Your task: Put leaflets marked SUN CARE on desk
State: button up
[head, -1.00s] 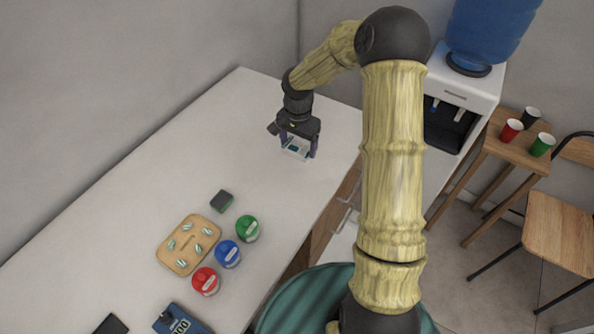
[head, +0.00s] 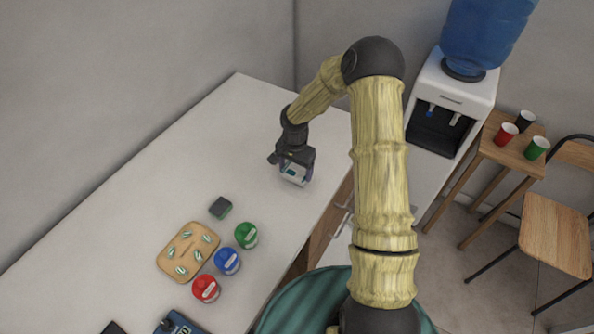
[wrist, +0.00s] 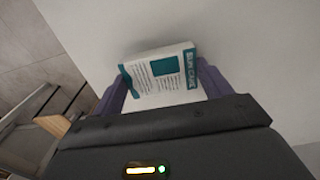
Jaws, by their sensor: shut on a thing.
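A white and teal leaflet stack marked SUN CARE (wrist: 160,75) sits between the purple fingers of my gripper (wrist: 163,88) in the wrist view. My gripper (head: 294,174) is shut on it. In the head view the leaflets (head: 294,174) show at the gripper's end, over the far right part of the white desk (head: 240,110). The leaflets are at or close to the desk top; I cannot tell whether they touch it.
A wooden tray (head: 187,252) with several small striped items lies on the desk. Green (head: 246,235), blue (head: 228,261) and red (head: 206,289) lidded jars stand beside it, with a dark block (head: 220,208) behind. A water dispenser (head: 450,95) stands at right. The desk's far end is clear.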

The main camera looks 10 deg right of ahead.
aim_at(295, 171)
jog(key=shift+a+f, duration=0.1)
jog(key=shift+f, duration=0.8)
jog(key=shift+f, duration=0.2)
jog(key=o, duration=1)
jog(key=shift+r, duration=0.1)
notch_tip(295, 171, up, 12)
jog(key=b, duration=0.2)
jog(key=shift+r, duration=0.1)
